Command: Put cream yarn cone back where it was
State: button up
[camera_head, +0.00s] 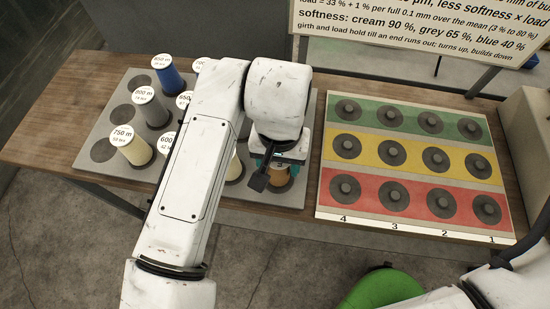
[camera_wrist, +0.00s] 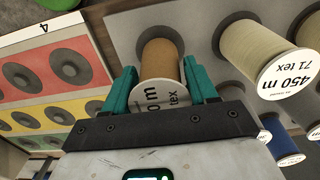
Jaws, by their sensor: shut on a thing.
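My gripper (camera_head: 280,160) is over the near right corner of the grey peg tray (camera_head: 290,196). In the wrist view its teal fingers (camera_wrist: 161,84) are shut on a tan-ochre yarn cone (camera_wrist: 160,62), one on each side near its labelled top; the label is partly hidden. The cone stands at a dark round seat in the tray; whether it is fully seated cannot be told. It shows slightly below the gripper in the head view (camera_head: 279,177). A cream cone marked 450 m, 71 tex (camera_wrist: 250,47) stands beside it; a cream 750 m cone (camera_head: 136,150) stands at the tray's near left.
A blue cone (camera_head: 170,78) and a grey cone (camera_head: 153,110) stand on the tray's left side. The rack board (camera_head: 322,180) with green, yellow and red rows has empty seats. My arm hides much of the tray. A sign (camera_head: 410,30) stands behind.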

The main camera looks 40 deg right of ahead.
jog(key=shift+f, duration=0.4)
jog(key=shift+f, duration=0.15)
jog(key=o, duration=1.1)
notch_tip(320, 180, up, 12)
jog(key=shift+r+p, duration=0.15)
jog(key=shift+p, duration=0.2)
